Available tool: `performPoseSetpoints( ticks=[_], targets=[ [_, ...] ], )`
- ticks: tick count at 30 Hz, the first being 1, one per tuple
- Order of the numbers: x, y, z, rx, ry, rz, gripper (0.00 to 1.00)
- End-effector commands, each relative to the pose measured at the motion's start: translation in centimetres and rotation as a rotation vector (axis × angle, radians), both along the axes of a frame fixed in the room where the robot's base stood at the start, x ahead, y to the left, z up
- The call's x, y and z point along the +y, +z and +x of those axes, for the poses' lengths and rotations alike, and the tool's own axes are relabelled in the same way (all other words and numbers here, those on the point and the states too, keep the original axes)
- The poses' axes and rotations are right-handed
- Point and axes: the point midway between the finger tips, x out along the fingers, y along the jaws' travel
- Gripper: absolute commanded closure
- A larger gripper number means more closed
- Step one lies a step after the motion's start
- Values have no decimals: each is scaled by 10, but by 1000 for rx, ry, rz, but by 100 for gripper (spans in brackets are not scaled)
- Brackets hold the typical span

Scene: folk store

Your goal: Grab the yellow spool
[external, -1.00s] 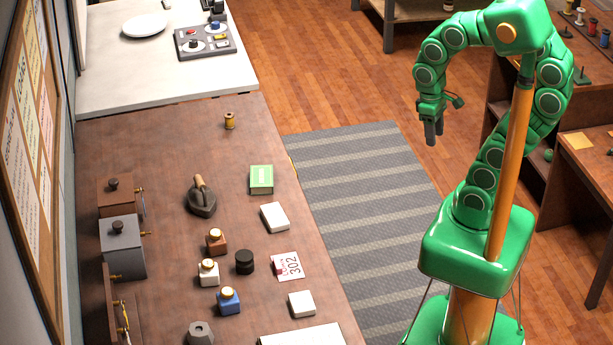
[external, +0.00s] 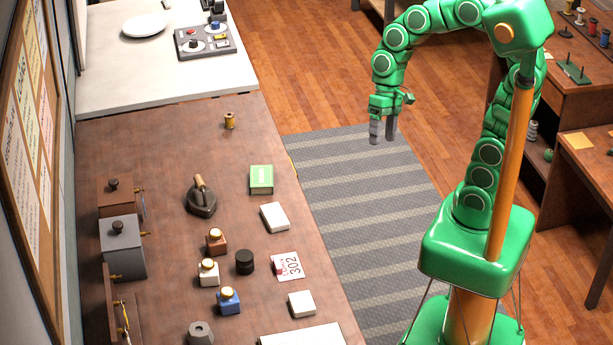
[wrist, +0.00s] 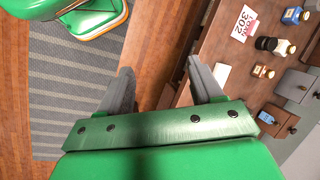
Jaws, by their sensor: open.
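The yellow spool (external: 229,121) stands upright on the brown tabletop, near its far end in the external view. Nothing touches it. My gripper (external: 382,136) is open and empty, held in the air over the grey striped mat, well to the right of the spool and beyond the table's edge. I cannot make out the yellow spool in the wrist view.
A green box (external: 261,179), an iron (external: 201,197), white boxes (external: 274,217) and ink bottles (external: 216,241) stand on the nearer part of the table. A white counter (external: 150,75) adjoins its far end. The tabletop around the spool is clear. More spools (external: 580,17) stand at the far right.

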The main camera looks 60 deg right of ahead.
Motion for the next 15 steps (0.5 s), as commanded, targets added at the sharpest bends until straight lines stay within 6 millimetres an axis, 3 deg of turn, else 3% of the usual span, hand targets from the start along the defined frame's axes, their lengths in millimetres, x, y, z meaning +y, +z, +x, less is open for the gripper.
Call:
performPoseSetpoints(
  ticks=[6,15],
  targets=[
    [33,5,54,33,-129,141,34],
    [65,12,133,91,-335,325,34]
  ],
)
